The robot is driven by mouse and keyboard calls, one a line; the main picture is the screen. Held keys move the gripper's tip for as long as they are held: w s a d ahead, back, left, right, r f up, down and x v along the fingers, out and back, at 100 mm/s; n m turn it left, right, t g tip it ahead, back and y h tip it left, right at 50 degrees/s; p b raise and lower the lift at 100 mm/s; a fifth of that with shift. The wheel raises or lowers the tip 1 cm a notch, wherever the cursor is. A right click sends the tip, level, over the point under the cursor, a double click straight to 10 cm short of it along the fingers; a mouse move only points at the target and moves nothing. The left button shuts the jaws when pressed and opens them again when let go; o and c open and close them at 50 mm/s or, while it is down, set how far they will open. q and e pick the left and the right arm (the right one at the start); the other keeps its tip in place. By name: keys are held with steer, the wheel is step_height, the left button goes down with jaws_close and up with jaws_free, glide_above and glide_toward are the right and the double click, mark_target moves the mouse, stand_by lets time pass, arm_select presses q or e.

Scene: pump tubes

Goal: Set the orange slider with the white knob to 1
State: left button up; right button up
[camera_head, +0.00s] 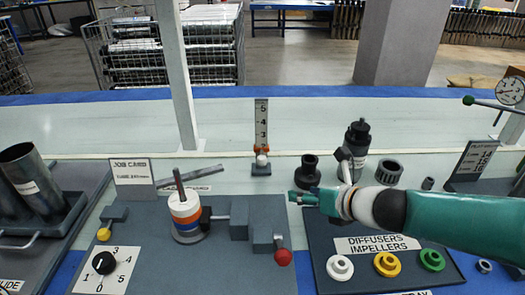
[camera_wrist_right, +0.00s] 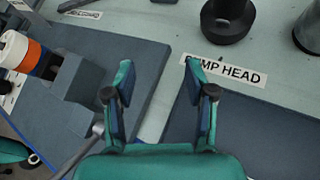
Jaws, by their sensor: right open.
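The orange slider (camera_head: 261,150) with its white knob (camera_head: 262,160) sits low on an upright scale (camera_head: 261,122) at the back middle of the table. The numbers 5, 4 and 3 show above the slider; the lower marks are hidden, so its exact setting cannot be read. My right gripper (camera_head: 302,198) is in front of the scale and to its right, apart from the knob. In the right wrist view its fingers (camera_wrist_right: 158,72) are spread with nothing between them. The slider does not show in the right wrist view. My left gripper is not in view.
A dark pump head (camera_head: 308,172) stands close behind my right gripper. The ringed post (camera_head: 186,215), a red-knobbed lever (camera_head: 283,257) and a rotary dial (camera_head: 104,263) are at the left front. A tall dark pump part (camera_head: 357,145) stands right of the scale.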

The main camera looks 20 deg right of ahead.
mark_target(265, 161)
step_height(265, 161, up, 5)
steer(key=w+m+t+y, duration=0.1)
steer(key=w+t, duration=0.1)
steer(key=b+x, duration=0.1)
steer(key=x, duration=0.4)
steer(key=b+x, duration=0.1)
steer(key=x, duration=0.4)
steer(key=b+x, duration=0.1)
steer(key=x, duration=0.4)
steer(key=shift+a+r+b, duration=0.1)
steer(key=shift+a+b, duration=0.2)
steer(key=shift+b, duration=0.1)
steer(key=shift+w+a, duration=0.15)
steer(key=shift+w, duration=0.35)
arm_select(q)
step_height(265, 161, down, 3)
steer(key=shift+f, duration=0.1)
arm_select(e)
jaws_close()
